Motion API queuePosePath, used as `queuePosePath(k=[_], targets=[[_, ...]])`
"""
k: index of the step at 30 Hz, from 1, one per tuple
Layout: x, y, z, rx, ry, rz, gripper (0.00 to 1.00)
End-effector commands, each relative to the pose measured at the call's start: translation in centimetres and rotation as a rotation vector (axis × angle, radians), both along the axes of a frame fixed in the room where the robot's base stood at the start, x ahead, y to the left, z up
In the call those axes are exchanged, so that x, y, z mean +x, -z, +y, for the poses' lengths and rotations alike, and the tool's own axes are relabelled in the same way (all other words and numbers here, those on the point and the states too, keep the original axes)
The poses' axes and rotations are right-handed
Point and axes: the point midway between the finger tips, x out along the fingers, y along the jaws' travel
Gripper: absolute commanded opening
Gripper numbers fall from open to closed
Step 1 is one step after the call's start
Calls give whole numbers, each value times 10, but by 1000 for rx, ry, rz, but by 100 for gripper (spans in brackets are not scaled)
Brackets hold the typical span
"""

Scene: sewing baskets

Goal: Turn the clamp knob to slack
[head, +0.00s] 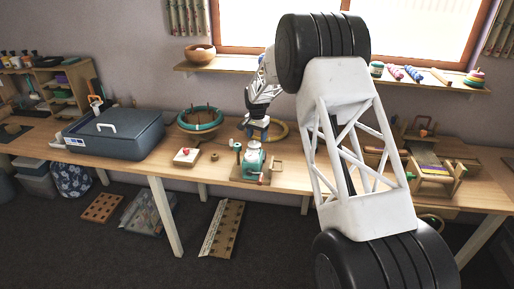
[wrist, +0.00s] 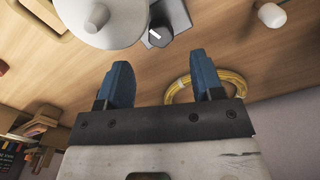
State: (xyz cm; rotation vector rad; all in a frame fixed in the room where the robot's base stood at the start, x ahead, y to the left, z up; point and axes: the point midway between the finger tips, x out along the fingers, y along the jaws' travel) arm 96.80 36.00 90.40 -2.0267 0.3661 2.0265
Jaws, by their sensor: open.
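A dark round knob (wrist: 158,37) with a white pointer line sits on a small grey block in the wrist view, just beyond and between my fingertips. I cannot tell for certain that it is the clamp knob. A grey disc (wrist: 110,32) with a round stub stands beside it. My gripper (wrist: 160,64) is open and empty, its two blue fingers apart. In the head view my gripper (head: 257,132) is above the bench, just behind a teal device (head: 253,160) on a wooden board. The knob is too small to make out there.
A yellow coil (wrist: 207,88) lies on the bench under my right finger. In the head view a teal-rimmed basket (head: 200,119) and a white box with a red button (head: 186,156) are left of the device. My arm hides part of the bench at right.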

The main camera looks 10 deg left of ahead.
Motion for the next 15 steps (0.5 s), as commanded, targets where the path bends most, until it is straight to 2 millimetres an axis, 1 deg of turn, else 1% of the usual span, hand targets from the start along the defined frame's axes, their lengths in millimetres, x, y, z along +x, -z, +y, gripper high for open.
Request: queuePosePath(k=[9, 15], targets=[[-1, 38, 0, -1, 0, 3, 61], [0, 57, 0, -1, 0, 1, 61]])
